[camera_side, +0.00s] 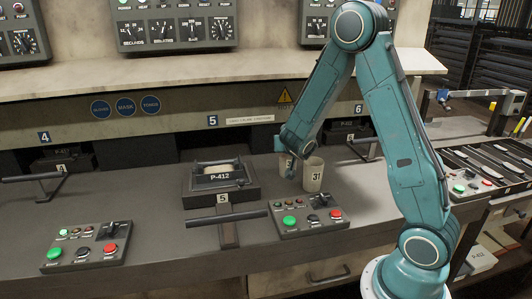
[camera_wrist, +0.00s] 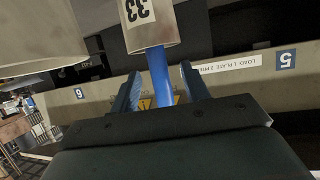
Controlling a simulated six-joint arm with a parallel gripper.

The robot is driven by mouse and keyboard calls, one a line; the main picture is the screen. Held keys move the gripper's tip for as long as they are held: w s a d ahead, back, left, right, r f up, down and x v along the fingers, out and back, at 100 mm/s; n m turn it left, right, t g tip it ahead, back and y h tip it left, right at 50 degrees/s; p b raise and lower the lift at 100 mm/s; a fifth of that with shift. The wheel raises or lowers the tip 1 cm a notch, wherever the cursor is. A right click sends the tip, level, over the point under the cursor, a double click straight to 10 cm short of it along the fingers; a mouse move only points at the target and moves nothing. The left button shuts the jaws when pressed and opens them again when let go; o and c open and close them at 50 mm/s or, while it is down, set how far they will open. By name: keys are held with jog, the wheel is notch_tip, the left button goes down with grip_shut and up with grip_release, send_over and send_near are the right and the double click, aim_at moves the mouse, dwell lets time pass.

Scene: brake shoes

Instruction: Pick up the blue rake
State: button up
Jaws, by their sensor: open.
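In the wrist view, which looks inverted, a blue shaft (camera_wrist: 160,75), taken as the blue rake, sticks out of the mouth of a beige cup marked 33 (camera_wrist: 155,30). The rest of it is hidden in the cup. My gripper (camera_wrist: 160,84) is open, with one finger on each side of the shaft. I cannot tell whether either finger touches it.
A cup marked 31 (camera_side: 314,176) stands just right of my gripper. A black P-412 box (camera_side: 221,187) is to the left. Control panels with buttons (camera_side: 312,215) (camera_side: 87,247) and a T-handle (camera_side: 227,217) are in front. A tray of metal tools (camera_side: 490,165) is at the right.

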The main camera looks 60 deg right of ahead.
jog(key=shift+x, duration=2)
jog(key=shift+c, duration=0.5)
grip_shut()
